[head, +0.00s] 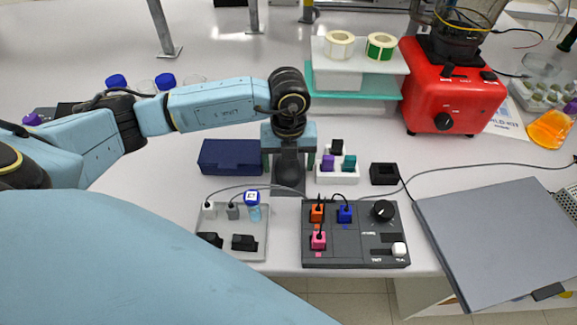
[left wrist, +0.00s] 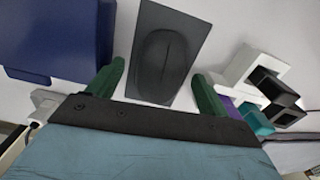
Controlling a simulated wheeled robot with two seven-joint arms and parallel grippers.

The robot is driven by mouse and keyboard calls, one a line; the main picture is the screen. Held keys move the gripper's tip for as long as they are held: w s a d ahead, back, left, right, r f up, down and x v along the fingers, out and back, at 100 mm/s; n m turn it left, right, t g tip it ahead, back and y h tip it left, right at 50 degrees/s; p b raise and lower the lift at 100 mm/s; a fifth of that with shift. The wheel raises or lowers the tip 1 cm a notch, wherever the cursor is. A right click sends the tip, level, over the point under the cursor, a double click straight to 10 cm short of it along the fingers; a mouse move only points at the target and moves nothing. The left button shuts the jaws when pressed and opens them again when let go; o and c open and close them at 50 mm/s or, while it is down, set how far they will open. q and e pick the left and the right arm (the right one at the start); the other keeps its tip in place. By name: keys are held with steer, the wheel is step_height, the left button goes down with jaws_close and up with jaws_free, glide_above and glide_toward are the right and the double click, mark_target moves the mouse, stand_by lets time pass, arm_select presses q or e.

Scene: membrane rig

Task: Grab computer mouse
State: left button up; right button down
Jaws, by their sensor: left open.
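The computer mouse (left wrist: 161,62) is dark grey and lies on a dark grey pad (left wrist: 184,27) in the left wrist view. In the head view the mouse (head: 288,172) shows just below my left gripper, partly covered by it, on the pad (head: 289,191). My left gripper (head: 290,165) is open, with its green fingers apart. In the left wrist view the left gripper (left wrist: 158,88) has one finger on each side of the mouse and pad, and I see no contact. My right gripper is in neither view.
A dark blue box (head: 228,157) stands close left of the gripper. A white holder (head: 338,177) with coloured plugs stands close right, with a black box (head: 384,174) beyond. A control panel (head: 355,258) and a grey tray (head: 232,253) lie in front. A red blender (head: 452,92) stands at the back right.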

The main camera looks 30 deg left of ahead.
arm_select(q)
steer(key=c, duration=1.1)
